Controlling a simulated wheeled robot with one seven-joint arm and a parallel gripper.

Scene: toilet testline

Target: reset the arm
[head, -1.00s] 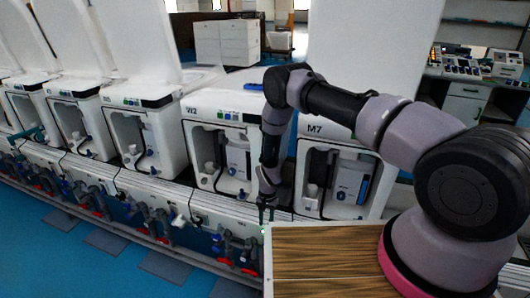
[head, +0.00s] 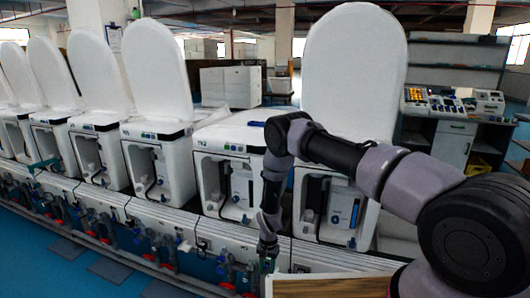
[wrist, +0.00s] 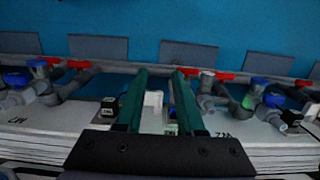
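My arm reaches in from the right of the head view, bends at the elbow in front of the toilets and hangs down. My gripper (head: 268,255) points down near the front edge of the testline, in front of the gap between the W2 toilet (head: 225,150) and the toilet to its right (head: 375,215). In the wrist view the two green fingers of my gripper (wrist: 158,72) are parted. A small white block (wrist: 153,99) shows between them, apparently on the line beyond. Nothing seems held.
A row of white toilets with raised lids (head: 155,62) runs left. Pipes with red valve handles (wrist: 83,76) line the front below. A wooden-topped surface (head: 330,287) is at the bottom. A desk with devices (head: 455,140) stands back right. Blue floor (wrist: 235,35) is open in front.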

